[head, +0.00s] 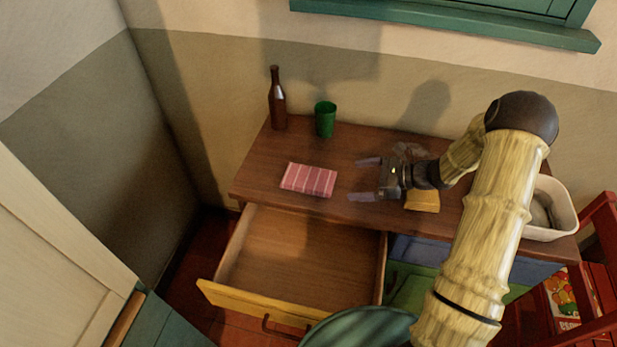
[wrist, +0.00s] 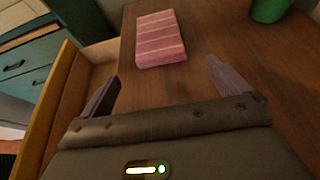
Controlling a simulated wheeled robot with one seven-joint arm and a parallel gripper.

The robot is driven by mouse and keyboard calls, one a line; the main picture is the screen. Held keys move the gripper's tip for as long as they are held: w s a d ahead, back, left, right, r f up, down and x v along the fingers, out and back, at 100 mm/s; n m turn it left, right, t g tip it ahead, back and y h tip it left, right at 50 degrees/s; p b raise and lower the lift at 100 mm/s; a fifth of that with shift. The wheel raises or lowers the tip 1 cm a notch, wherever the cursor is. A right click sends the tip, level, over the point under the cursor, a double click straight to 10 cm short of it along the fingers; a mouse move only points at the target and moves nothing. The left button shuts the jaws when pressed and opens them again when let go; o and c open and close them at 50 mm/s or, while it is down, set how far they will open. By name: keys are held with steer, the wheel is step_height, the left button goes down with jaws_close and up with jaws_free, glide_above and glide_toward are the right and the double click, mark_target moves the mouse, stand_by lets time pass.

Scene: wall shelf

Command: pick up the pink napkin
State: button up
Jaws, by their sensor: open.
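The pink napkin (head: 309,179) is a folded, striped rectangle lying flat on the brown dresser top (head: 250,180), left of my gripper. In the wrist view the napkin (wrist: 160,39) lies ahead of the fingertips, toward the upper middle. My gripper (head: 364,178) is open and empty above the dresser top, with its two fingers pointing left toward the napkin. The fingers also show in the wrist view (wrist: 161,75), spread apart with bare wood between them. The napkin is apart from both fingers.
A brown bottle (head: 278,100) and a green cup (head: 325,119) stand behind the napkin. A yellow block (head: 422,200) lies under my wrist. A white bin (head: 563,205) stands at the right. An open, empty drawer (head: 300,262) juts out in front. A red chair (head: 598,250) is at far right.

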mark_target(330, 181)
steer(key=shift+x, duration=1.95)
steer(key=shift+p+x, duration=0.9)
steer(key=shift+x, duration=1.75)
steer(key=shift+d+f, duration=0.1)
steer(key=c, duration=0.9)
